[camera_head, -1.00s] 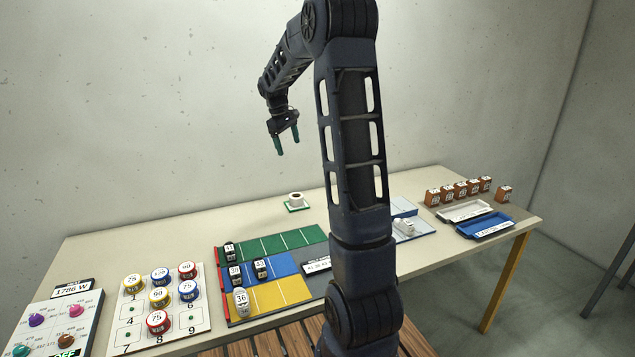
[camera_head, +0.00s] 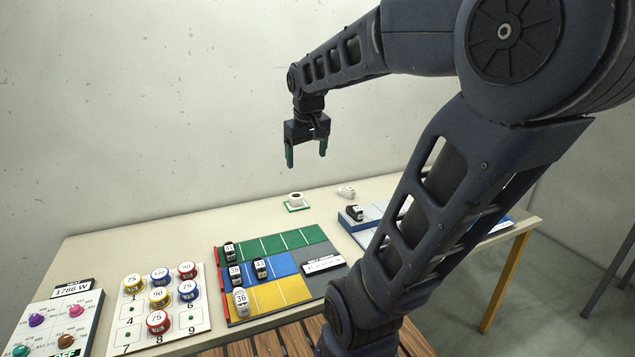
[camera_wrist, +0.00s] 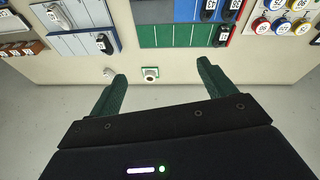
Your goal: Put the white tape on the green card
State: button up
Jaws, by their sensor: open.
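The white tape (camera_head: 296,198) is a small white roll with a dark centre, lying on the green card (camera_head: 286,207) near the table's back edge. The card's green border shows around the roll. In the wrist view the white tape (camera_wrist: 151,73) and the green card (camera_wrist: 144,79) lie between and beyond my fingertips. My gripper (camera_head: 306,160) is open and empty, high above the table with its fingers pointing down. It is well apart from the tape, and it also shows in the wrist view (camera_wrist: 161,70).
A board (camera_head: 313,234) with green, blue, yellow and grey areas holds several small shoes. A numbered board (camera_head: 134,307) with colored tins stands to its left. A white shoe (camera_head: 346,191) lies right of the tape. A blue-white board (camera_head: 374,214) is partly hidden by my arm.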

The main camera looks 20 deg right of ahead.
jog(key=s+a+f+m+t, duration=0.1)
jog(key=s+f+m, duration=0.1)
jog(key=s, duration=0.8)
jog(key=shift+f+y, duration=0.4)
jog(key=shift+f, duration=0.4)
